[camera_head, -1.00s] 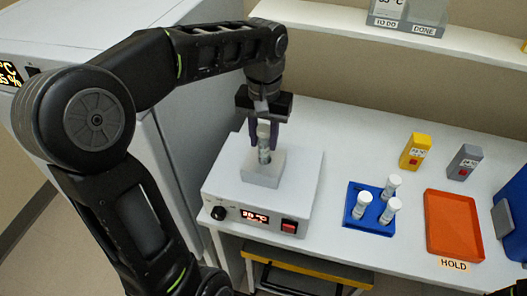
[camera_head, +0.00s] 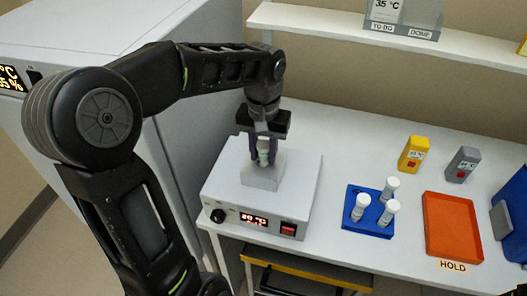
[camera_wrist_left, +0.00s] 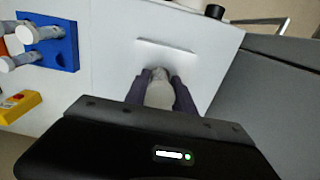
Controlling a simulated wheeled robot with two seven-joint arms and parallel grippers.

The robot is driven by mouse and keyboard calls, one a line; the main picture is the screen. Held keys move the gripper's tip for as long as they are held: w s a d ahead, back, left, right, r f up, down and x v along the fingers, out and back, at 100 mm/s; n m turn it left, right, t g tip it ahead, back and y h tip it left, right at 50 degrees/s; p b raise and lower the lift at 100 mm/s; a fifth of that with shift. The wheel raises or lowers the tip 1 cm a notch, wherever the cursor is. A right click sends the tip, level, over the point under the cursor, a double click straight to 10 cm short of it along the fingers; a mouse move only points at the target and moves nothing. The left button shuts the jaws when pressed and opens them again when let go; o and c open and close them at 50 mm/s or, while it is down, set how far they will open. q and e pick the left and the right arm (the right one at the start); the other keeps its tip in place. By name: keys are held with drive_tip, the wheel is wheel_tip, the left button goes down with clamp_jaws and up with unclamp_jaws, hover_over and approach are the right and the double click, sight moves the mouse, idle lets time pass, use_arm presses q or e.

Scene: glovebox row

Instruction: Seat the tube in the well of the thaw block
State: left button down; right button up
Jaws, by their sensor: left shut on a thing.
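The tube (camera_head: 263,156), with a white cap, is held upright between the fingers of my left gripper (camera_head: 263,160). The gripper is shut on it. The tube's lower end is at the top of the pale thaw block (camera_head: 262,180), which stands on a white heater unit (camera_head: 222,185). The well is hidden by the tube and fingers, so I cannot tell how deep the tube sits. In the left wrist view the tube's cap (camera_wrist_left: 159,92) shows between the dark fingers. My right gripper is not in view.
A blue rack (camera_head: 369,225) with several white-capped tubes stands right of the heater. An orange tray (camera_head: 430,250) marked HOLD lies further right. Yellow (camera_head: 413,155) and grey (camera_head: 462,163) devices stand behind. A shelf (camera_head: 330,22) runs above; a grey cabinet stands left.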

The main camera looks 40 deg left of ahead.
use_arm(q)
drive_tip(key=c, duration=1.1)
unclamp_jaws()
drive_tip(key=shift+f, duration=0.1)
drive_tip(key=shift+o, duration=0.2)
wheel_tip(320, 180, up, 8)
drive_tip(key=shift+b, duration=0.3)
